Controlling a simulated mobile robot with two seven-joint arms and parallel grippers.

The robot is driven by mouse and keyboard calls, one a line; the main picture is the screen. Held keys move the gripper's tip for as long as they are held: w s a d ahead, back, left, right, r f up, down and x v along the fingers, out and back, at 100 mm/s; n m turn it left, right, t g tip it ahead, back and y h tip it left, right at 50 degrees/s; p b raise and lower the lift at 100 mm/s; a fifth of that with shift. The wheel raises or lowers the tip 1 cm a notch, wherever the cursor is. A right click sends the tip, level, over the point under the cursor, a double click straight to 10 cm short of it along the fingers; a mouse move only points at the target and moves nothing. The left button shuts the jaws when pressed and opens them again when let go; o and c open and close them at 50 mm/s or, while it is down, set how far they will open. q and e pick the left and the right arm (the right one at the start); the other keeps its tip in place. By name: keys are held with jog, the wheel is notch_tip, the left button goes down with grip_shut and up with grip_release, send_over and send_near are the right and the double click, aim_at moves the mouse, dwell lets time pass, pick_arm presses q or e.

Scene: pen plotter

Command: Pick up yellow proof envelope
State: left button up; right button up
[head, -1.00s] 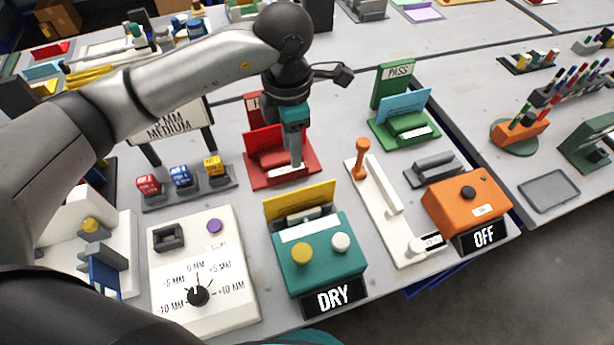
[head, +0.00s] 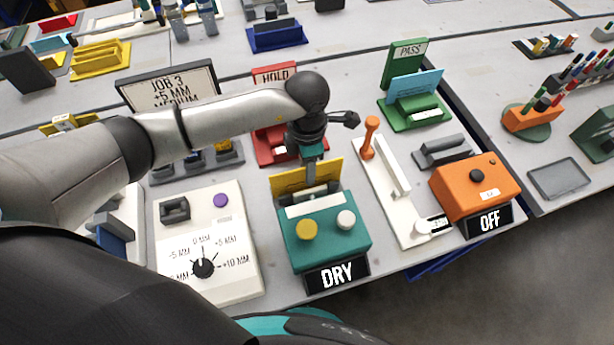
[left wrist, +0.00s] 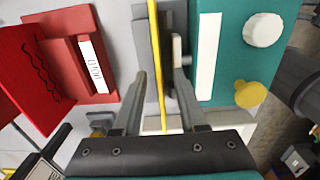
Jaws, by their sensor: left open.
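The yellow proof envelope (head: 288,181) stands upright in a grey holder at the back of the teal DRY box (head: 325,245). My left gripper (head: 310,183) points down over it and hides its middle. In the left wrist view the envelope (left wrist: 155,50) shows edge-on as a thin yellow strip. It runs between the two open fingers of my left gripper (left wrist: 160,75), with a gap visible on the left. I cannot tell whether the right finger touches the holder. My right gripper is not in view.
The red HOLD stand (head: 273,140) is just behind the envelope. To the right are a white slider base with an orange handle (head: 370,135), an orange OFF box (head: 472,190) and the green PASS stand (head: 415,110). A white dial panel (head: 207,240) lies to the left.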

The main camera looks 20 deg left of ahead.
pick_arm(q)
jog(key=shift+f, duration=0.5)
grip_shut()
